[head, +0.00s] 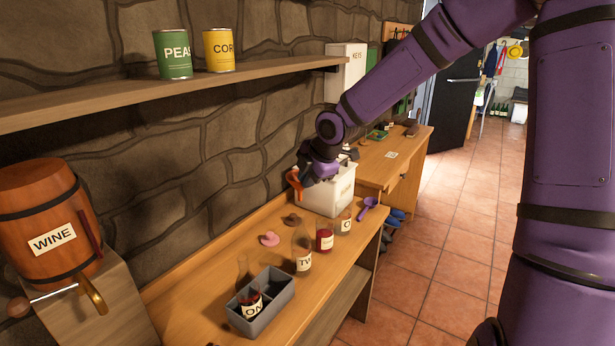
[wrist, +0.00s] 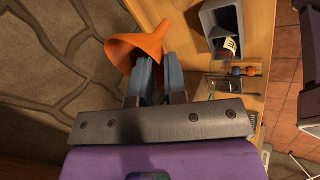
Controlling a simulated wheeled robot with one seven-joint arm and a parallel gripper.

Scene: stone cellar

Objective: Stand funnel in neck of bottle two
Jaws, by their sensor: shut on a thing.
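My gripper (head: 302,178) is shut on the orange funnel (head: 294,183), held in the air by the wall and the white bin. In the wrist view the funnel (wrist: 138,46) shows its wide cone at the fingertips of my gripper (wrist: 158,62). Bottle two (head: 302,244) is a clear glass bottle with a label reading "TW". It stands upright on the wooden bench, in front of and below the funnel, well apart from it. I cannot make out bottle two in the wrist view.
A grey crate (head: 278,309) holds bottle one (head: 250,303). A red jar (head: 325,240), another labelled jar (head: 344,224) and a purple scoop (head: 367,208) are right of bottle two. The white bin (head: 332,196) stands behind. A shelf (head: 150,98) with cans runs above; a wine barrel (head: 45,225) is left.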

